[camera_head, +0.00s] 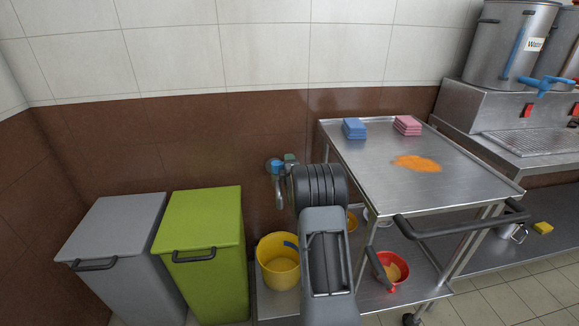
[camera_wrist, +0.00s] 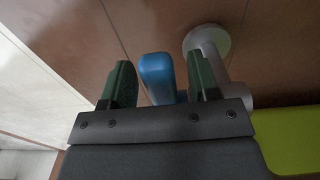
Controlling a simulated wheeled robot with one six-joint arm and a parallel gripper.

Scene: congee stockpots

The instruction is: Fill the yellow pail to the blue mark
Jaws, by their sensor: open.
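The yellow pail (camera_head: 276,272) stands on a low metal shelf, below the wall tap (camera_head: 279,192). A blue mark (camera_head: 291,245) shows on its inner wall near the rim, partly behind my arm. No water stream shows, and I cannot make out any water level. The tap's blue handle (camera_head: 276,166) is on its top, and the handle (camera_wrist: 158,78) also shows in the wrist view. My gripper (camera_wrist: 159,68) is open, with its green fingers on either side of the handle and gaps visible. In the head view, my gripper (camera_head: 290,160) is mostly hidden by my wrist.
Grey (camera_head: 118,240) and green (camera_head: 203,240) lidded bins stand left of the pail. A steel trolley (camera_head: 375,165) with blue and pink cloths and an orange spill stands right of my arm. A red bowl (camera_head: 396,268) is on its lower shelf. Steel urns (camera_head: 505,50) stand at the upper right.

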